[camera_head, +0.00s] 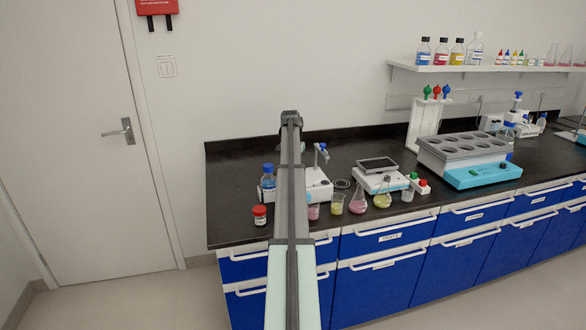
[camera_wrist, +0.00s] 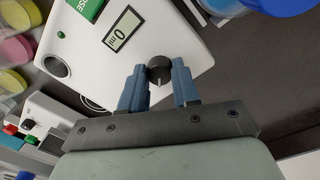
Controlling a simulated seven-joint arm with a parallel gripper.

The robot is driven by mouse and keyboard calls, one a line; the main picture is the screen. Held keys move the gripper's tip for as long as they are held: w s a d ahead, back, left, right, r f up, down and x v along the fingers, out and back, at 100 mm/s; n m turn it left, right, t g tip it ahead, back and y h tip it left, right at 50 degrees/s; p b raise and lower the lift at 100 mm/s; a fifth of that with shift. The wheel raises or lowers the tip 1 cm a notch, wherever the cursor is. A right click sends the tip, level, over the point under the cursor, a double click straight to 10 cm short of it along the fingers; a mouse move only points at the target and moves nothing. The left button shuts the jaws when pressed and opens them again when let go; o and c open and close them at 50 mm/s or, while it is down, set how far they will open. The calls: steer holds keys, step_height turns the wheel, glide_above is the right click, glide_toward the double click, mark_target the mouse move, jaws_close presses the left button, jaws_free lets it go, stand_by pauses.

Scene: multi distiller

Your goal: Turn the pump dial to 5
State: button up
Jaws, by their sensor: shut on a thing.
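The pump is a white box (camera_wrist: 185,40) in the wrist view, with a small display (camera_wrist: 123,29) that reads 0 ml. Its black round dial (camera_wrist: 159,69) has a light pointer line on it. My gripper (camera_wrist: 160,78) has its two blue fingers on either side of the dial and is shut on it. In the camera_head view the white pump (camera_head: 318,186) stands on the dark bench, partly hidden behind my arm, which also hides the dial and fingertips.
A blue-capped bottle (camera_head: 268,177) and a red-capped jar (camera_head: 260,215) stand left of my arm. Flasks and beakers, including a pink flask (camera_head: 358,204), line the bench front to the right. A balance (camera_head: 379,178) stands behind them. Bare bench lies at the far left.

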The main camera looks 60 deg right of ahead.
jaws_close()
steer(key=shift+n, duration=0.3)
steer(key=n, duration=0.3)
steer(key=shift+s+n, duration=0.1)
steer(key=shift+n, duration=0.2)
steer(key=n, duration=0.3)
steer(key=shift+n, duration=0.3)
steer(key=n, duration=1)
steer(key=shift+t, duration=0.4)
